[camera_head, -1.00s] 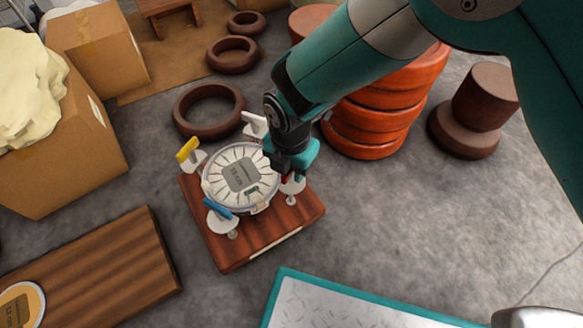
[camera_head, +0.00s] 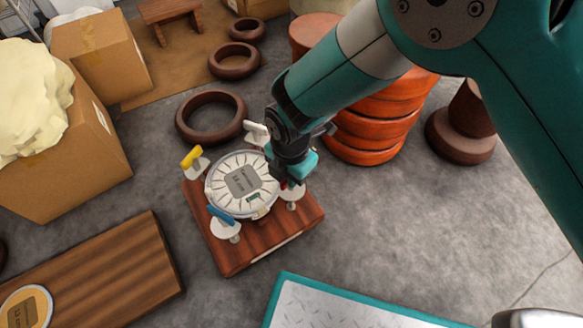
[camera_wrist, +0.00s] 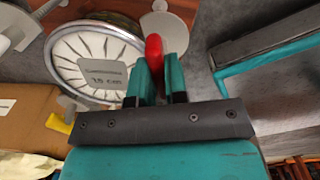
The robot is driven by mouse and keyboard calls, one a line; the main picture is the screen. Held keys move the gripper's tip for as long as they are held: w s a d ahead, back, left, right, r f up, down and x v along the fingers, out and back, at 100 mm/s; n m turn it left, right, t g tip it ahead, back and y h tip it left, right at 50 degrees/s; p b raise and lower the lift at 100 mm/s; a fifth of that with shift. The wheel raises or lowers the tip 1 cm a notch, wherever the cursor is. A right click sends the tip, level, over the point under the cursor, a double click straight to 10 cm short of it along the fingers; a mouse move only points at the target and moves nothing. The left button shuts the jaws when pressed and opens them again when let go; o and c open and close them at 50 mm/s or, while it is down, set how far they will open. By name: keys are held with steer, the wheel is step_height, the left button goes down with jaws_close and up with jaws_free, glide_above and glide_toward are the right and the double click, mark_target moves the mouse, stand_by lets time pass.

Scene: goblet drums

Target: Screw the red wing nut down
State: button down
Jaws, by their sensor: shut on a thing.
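The red wing nut (camera_wrist: 154,48) stands between the two teal fingers of my gripper (camera_wrist: 157,72) in the wrist view, and the fingers are shut on it. In the head view my gripper (camera_head: 292,178) is at the right corner of the wooden base (camera_head: 262,236), and only a sliver of red shows under it. A white disc (camera_head: 291,193) sits below the red wing nut. The round drum head (camera_head: 243,178), with a grey label, lies on the base beside my gripper. How far down the red nut sits cannot be told.
A yellow wing nut (camera_head: 191,157), a blue one (camera_head: 221,214) and a white one (camera_head: 257,128) stand around the drum head. Orange stacked drums (camera_head: 374,130) are close behind my arm. A teal-edged metal plate (camera_head: 340,306) lies in front. Floor to the right is open.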

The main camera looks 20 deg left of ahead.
steer(key=m+p, duration=0.2)
steer(key=p, duration=0.1)
steer(key=m+p, duration=0.2)
steer(key=m, duration=0.1)
steer(key=shift+d+r+p, duration=0.1)
steer(key=shift+r+p, duration=0.1)
steer(key=shift+p, duration=0.2)
steer(key=m+p, duration=0.4)
steer(key=m, duration=0.2)
steer(key=shift+f+m, duration=0.1)
steer(key=shift+m, duration=0.3)
steer(key=m+p, duration=0.2)
steer(key=m, duration=0.4)
steer(key=shift+s+f+p, duration=0.1)
steer(key=shift+p, duration=0.2)
steer(key=m+p, duration=0.1)
steer(key=m, duration=0.4)
steer(key=shift+m, duration=0.3)
steer(key=shift+s+f, duration=0.1)
steer(key=c, duration=1.1)
jaws_free()
steer(key=shift+c, duration=0.2)
